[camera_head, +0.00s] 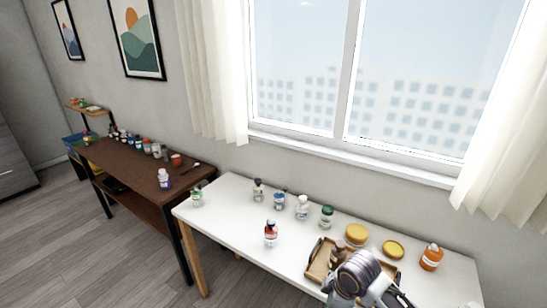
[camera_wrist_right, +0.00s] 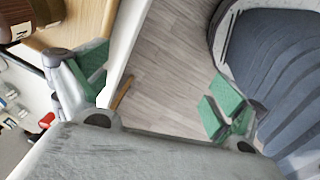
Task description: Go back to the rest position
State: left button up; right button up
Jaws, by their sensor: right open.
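My right gripper (camera_wrist_right: 160,92) is open and empty in the right wrist view, its two green-padded fingers wide apart with floor showing between them. One finger is beside the wooden tray's edge in that picture; whether they touch I cannot tell. In the head view my right arm comes in at the bottom and covers part of the wooden tray (camera_head: 319,262) on the white table (camera_head: 225,209). Its fingertips are hard to make out there. A brown bottle (camera_head: 338,254) stands in the tray. My left gripper is not in view.
A brown desk (camera_head: 139,172) with more bottles stands left. Floor (camera_head: 85,255) is clear in front.

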jog(key=s+d+m+t+h, duration=0.1)
jog(key=s+d+m, duration=0.5)
jog(key=s+m, duration=0.6)
notch_tip(320, 180, down, 34)
jog(key=s+g, duration=0.1)
jog(key=s, duration=0.2)
jog(key=s+d+f, duration=0.2)
jog(key=s+f, duration=0.7)
jog(key=s, duration=0.2)
jog(key=s+d+f+g, duration=0.1)
jog(key=s+d+f, duration=0.1)
jog(key=s+f, duration=0.8)
jog(key=shift+s+f, duration=0.2)
jog(key=shift+s, duration=0.3)
dwell(0.3)
